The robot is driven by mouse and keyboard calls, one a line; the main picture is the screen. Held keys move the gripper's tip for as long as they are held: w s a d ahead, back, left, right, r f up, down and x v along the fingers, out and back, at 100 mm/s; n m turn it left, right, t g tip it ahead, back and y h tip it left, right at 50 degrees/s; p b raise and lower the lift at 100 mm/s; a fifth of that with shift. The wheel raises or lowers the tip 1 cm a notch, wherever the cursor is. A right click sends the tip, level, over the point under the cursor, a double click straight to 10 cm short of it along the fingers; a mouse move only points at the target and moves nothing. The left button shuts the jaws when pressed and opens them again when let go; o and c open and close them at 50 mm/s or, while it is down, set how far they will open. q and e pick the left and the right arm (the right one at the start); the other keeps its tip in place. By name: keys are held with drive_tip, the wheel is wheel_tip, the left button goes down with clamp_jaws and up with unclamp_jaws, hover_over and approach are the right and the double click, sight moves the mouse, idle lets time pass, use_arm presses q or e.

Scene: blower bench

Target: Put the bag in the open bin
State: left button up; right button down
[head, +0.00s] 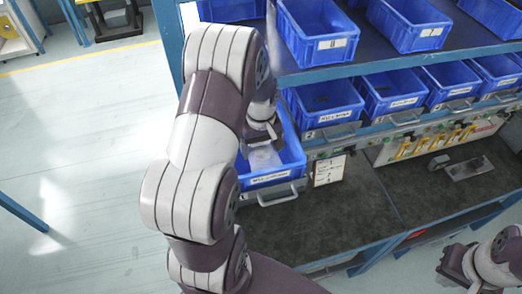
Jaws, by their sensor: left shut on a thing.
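The open bin (270,180) is a blue bin with a white label, pulled out of the lower row at the left end of the bench. My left arm reaches down over it. My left gripper (262,138) is at the bin's opening, shut on a pale, clear-looking bag (264,158). The bag hangs within the bin's outline; whether it touches the bottom cannot be told. The forearm hides the bin's left side. My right gripper (452,268) is at the lower right, away from the bin; its jaw opening is unclear.
More blue bins (326,101) stand closed in the lower row, with others (318,35) on the shelf above. A small label card (329,170) stands beside the open bin. The dark bench top (345,215) is clear in front. A grey metal part (468,168) lies at right.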

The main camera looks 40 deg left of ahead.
sight(261, 144)
use_arm(q)
wheel_tip(261, 144, down, 4)
drive_tip(key=shift+r+p, duration=0.2)
drive_tip(key=shift+p, duration=0.6)
drive_tip(key=shift+w+a+f, duration=0.1)
drive_tip(key=shift+f, duration=0.2)
drive_tip(key=o, duration=1.2)
drive_tip(key=shift+c, duration=0.2)
drive_tip(key=shift+r, duration=0.3)
wheel_tip(261, 144, up, 11)
drive_tip(key=b, duration=0.5)
drive_tip(key=shift+f, duration=0.2)
drive_tip(key=shift+r, duration=0.6)
